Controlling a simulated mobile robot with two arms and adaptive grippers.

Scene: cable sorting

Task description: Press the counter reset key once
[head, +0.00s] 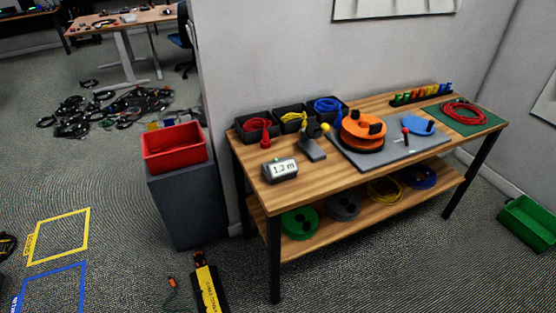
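The counter (280,170) is a small dark box with a pale display that seems to read "1.2 m". It stands at the front left of the wooden workbench (330,186). A red knob-like piece (265,141) shows just behind it; I cannot tell whether it belongs to the counter. No reset key can be made out clearly at this size. Neither of my grippers is in view.
Black bins with coiled cables (254,128) line the bench's back left. An orange reel (362,128) sits on a grey board (405,151). A red bin (174,148) on a grey cabinet (185,208) stands left of the bench. Tangled cables (105,108) lie on the floor.

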